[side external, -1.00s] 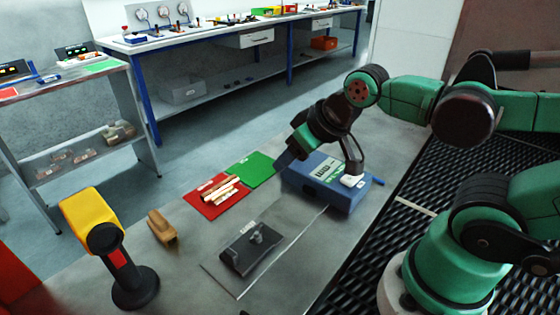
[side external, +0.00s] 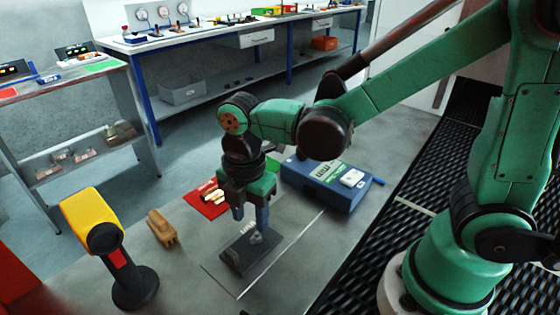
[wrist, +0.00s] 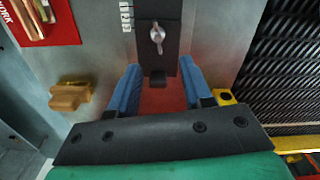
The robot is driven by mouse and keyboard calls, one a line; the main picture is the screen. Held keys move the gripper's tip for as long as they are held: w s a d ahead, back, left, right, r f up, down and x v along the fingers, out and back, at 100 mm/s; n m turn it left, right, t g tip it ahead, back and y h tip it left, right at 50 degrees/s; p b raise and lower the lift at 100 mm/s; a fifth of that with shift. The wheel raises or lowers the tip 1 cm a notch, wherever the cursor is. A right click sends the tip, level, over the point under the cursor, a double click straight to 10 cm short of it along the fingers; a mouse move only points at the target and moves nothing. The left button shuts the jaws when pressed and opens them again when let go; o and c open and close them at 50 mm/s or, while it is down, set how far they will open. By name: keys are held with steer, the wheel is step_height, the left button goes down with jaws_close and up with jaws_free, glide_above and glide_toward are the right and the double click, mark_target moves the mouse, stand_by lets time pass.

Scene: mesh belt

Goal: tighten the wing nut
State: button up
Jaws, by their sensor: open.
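The wing nut (side external: 257,238) is a small grey metal piece with wings, standing on a dark rectangular plate (side external: 236,260) on the grey bench. In the wrist view the wing nut (wrist: 157,36) is silver and sits on the dark plate (wrist: 172,62), with its wings running roughly up and down the picture. My gripper (side external: 250,220) points down over the plate, with its fingers above the nut and apart. In the wrist view my gripper (wrist: 160,68) is open and empty, its blue fingers on either side below the nut. I cannot tell the exact height gap.
A blue box (side external: 325,192) with a display stands to the right behind the plate. A red mat (side external: 205,207) with wooden sticks lies behind-left. A wooden block (side external: 162,228) and a yellow-headed device (side external: 92,214) on a black stand are at left. Bench around the plate is clear.

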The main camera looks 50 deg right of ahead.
mark_target(252, 234)
steer(key=shift+f, duration=2.55)
jaws_close()
